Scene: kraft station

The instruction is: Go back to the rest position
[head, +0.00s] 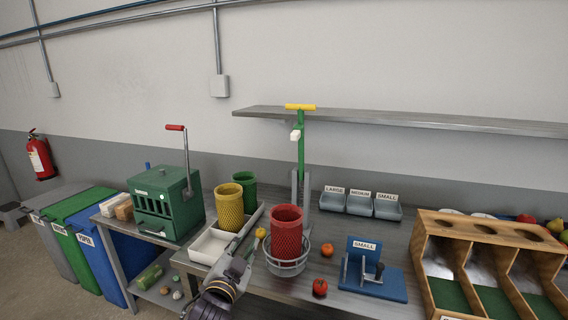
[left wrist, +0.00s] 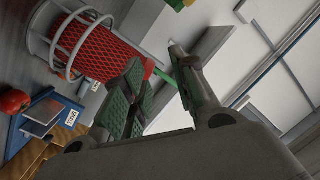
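My left gripper (head: 246,259) is over the front of the workbench, just left of the red mesh cup (head: 286,232). In the left wrist view its two green-padded fingers (left wrist: 158,68) are apart with nothing between them. The red cup stands in a wire holder (head: 288,267) below a green press with a yellow handle (head: 300,107); it also shows in the left wrist view (left wrist: 100,50). My right gripper is not in view.
A white tray (head: 207,246), a yellow mesh cup (head: 229,207) and a green crank machine (head: 167,204) stand left of the gripper. Tomatoes (head: 320,287), a blue slicer (head: 384,285) and a wooden divided box (head: 490,232) are to the right. A shelf (head: 420,122) hangs above.

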